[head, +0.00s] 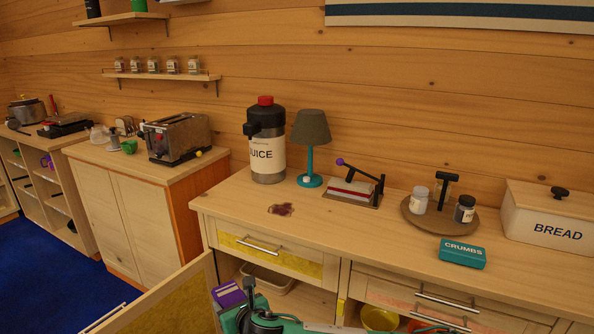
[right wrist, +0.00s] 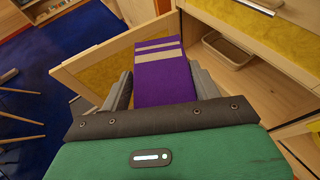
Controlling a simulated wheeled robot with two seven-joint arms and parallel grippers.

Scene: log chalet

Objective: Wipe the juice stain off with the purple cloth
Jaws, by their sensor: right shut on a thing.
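The juice stain (head: 281,209) is a dark reddish-brown patch on the wooden counter, in front of the juice dispenser (head: 265,150). The purple cloth (head: 228,295) with pale stripes is at the bottom of the head view, in front of the cabinet and below the counter top. My right gripper (head: 240,294) is shut on it. In the right wrist view the cloth (right wrist: 162,80) sticks out forward between the two grey fingers (right wrist: 162,88). The cloth is apart from the stain. My left gripper is not in view.
An open cabinet door (head: 160,300) swings out at lower left; a bin (head: 268,279) sits inside. A teal lamp (head: 311,150), a press (head: 353,190), a round tray with jars (head: 409,213), a CRUMBS box (head: 462,253) and a BREAD box (head: 548,222) stand on the counter. The counter around the stain is clear.

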